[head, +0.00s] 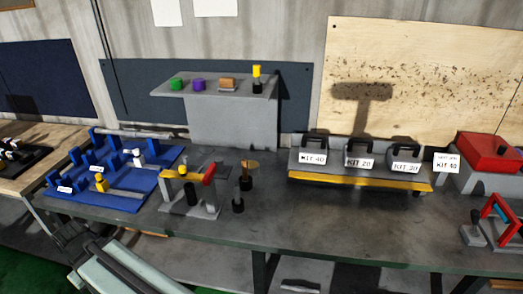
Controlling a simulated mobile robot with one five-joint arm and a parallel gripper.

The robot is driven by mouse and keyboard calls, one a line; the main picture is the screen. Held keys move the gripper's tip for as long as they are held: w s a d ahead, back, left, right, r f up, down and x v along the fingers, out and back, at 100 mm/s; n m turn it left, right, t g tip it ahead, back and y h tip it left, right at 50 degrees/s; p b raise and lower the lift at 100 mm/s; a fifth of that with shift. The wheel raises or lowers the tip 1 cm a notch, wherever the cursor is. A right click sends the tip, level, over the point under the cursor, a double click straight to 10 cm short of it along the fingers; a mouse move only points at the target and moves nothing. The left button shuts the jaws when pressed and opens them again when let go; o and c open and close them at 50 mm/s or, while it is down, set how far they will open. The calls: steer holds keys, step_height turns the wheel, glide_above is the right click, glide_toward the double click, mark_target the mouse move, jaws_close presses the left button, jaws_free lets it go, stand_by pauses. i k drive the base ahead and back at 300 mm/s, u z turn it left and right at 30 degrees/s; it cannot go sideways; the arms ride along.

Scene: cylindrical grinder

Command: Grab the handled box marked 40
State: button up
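The handled box marked KIT 40 (314,147) is grey with a black handle on top. It stands upright at the left end of a grey rack with a yellow front edge (360,181), on the workbench. A box marked KIT 20 (358,151) stands to its right. A third handled box (404,155), its label small and seeming to read KIT 30, stands at the right end. My gripper is not in view.
A white sign card (446,162) stands right of the rack, by a red-topped block (488,152). A fixture with a red part (190,192) and a dark post (238,200) stand left. The bench (310,225) is clear before the rack.

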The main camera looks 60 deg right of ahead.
mark_target(313, 153)
steer(key=u, duration=0.3)
steer(key=k, duration=1.55)
steer(key=z, duration=0.5)
steer(key=i, duration=0.9)
steer(key=u, duration=0.05)
